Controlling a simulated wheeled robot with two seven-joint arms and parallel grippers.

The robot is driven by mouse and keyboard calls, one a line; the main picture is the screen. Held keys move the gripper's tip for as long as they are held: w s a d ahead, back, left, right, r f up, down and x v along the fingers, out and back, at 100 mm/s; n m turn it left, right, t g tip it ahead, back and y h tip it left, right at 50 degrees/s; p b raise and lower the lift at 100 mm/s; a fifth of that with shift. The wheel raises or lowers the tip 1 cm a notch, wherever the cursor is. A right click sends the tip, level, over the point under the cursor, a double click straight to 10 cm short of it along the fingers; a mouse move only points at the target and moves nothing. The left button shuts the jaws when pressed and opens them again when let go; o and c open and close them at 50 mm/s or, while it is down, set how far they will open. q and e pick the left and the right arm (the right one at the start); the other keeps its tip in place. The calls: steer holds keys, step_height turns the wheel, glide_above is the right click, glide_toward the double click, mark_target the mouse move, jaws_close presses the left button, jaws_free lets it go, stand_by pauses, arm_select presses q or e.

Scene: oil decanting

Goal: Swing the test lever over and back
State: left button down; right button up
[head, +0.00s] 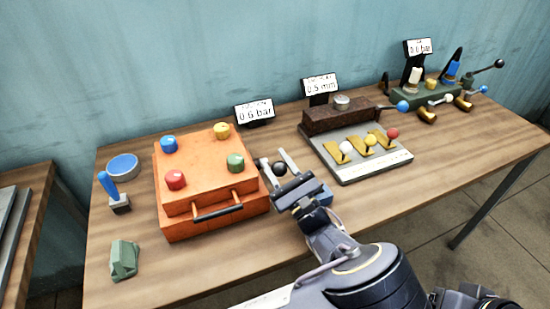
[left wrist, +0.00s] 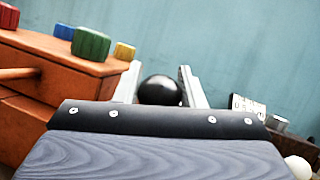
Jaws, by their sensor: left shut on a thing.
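A lever's round black knob (head: 280,169) is beside the right side of the orange box (head: 200,190), and its shaft is hidden. My left gripper (head: 274,159) has its two fingers on either side of this knob and is shut on it. In the left wrist view the black knob (left wrist: 160,90) sits between the fingers (left wrist: 160,82). I cannot tell from the frames which way the lever leans. My right gripper is not in view.
The orange box has several coloured knobs and a front handle (head: 218,212). A grey plate (head: 372,172) with three small levers stands to the right. A green fixture (head: 425,98) is farther right. A blue-handled tool (head: 112,190) and a green block (head: 124,260) lie at the left.

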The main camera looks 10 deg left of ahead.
arm_select(q)
steer(key=shift+s+d, duration=0.1)
stand_by(0.3)
steer(key=c, duration=1.3)
jaws_free()
steer(key=o, duration=0.4)
steer(key=shift+s, duration=0.1)
steer(key=shift+c, duration=0.2)
steer(key=b+v, duration=0.1)
steer(key=v, duration=0.6)
steer(key=shift+s+d+f, duration=0.2)
steer(key=shift+d+f, duration=0.05)
